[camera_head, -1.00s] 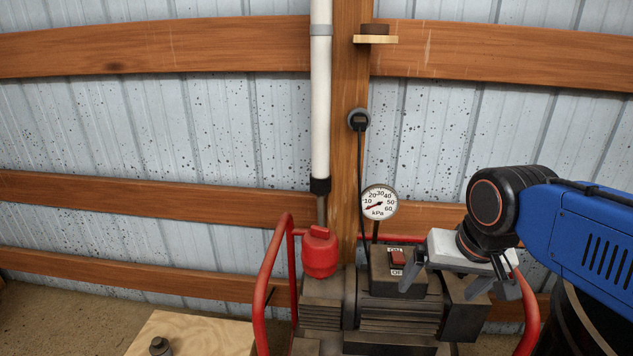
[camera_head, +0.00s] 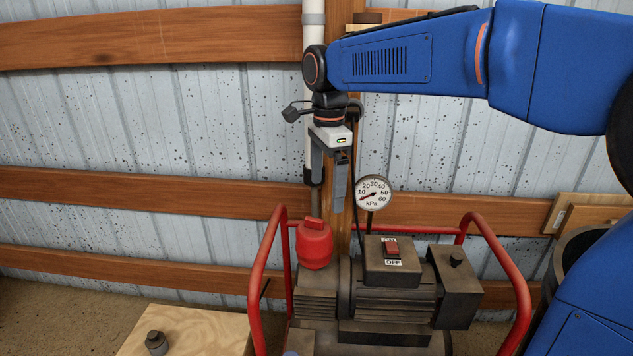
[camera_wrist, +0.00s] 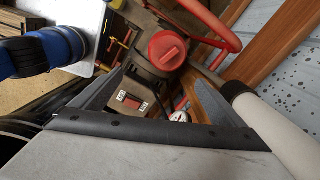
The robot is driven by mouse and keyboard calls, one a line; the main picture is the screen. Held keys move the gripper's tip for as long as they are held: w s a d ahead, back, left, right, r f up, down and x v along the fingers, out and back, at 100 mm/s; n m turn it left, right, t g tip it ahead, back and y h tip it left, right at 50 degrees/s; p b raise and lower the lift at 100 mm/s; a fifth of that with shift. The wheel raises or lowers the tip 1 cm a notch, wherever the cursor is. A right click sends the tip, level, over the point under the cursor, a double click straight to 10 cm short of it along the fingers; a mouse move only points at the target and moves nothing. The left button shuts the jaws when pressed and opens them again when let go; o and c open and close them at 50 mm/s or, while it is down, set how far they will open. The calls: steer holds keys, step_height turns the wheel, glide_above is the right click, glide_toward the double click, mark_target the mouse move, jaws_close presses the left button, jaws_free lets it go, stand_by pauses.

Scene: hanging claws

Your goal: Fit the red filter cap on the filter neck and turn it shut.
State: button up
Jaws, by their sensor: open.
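The red filter cap (camera_head: 314,244), with a raised grip ridge on top, sits upright on the left part of the pump (camera_head: 400,300). It also shows in the wrist view (camera_wrist: 167,50), seen from above, just beyond the fingertips. The filter neck is not visible; whether the cap is threaded or only resting cannot be told. My gripper (camera_head: 328,196) points down, open and empty, above and slightly right of the cap, apart from it. Its two fingers also show in the wrist view (camera_wrist: 158,80).
A white pipe (camera_wrist: 265,125) runs down the wall close beside my gripper. A gauge (camera_head: 373,193) stands just right of it. A red tube frame (camera_head: 266,265) surrounds the pump. A switch box (camera_head: 392,262) is right of the cap. A board (camera_head: 205,328) with a dark fitting lies front left.

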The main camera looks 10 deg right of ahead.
mark_target(316, 241)
steer(key=shift+m, duration=0.6)
steer(key=f, duration=0.5)
steer(key=w+a+f, duration=0.1)
steer(key=f, duration=0.5)
steer(key=a+f, duration=0.1)
steer(key=f, duration=0.5)
steer(key=shift+w+a+f, duration=0.1)
steer(key=shift+w+f, duration=0.1)
steer(key=shift+c, duration=0.6)
steer(key=c, duration=1.5)
steer(key=shift+m, duration=0.5)
steer(key=shift+c, duration=0.8)
steer(key=m, duration=0.4)
steer(key=shift+s, duration=0.15)
steer(key=shift+m, duration=0.5)
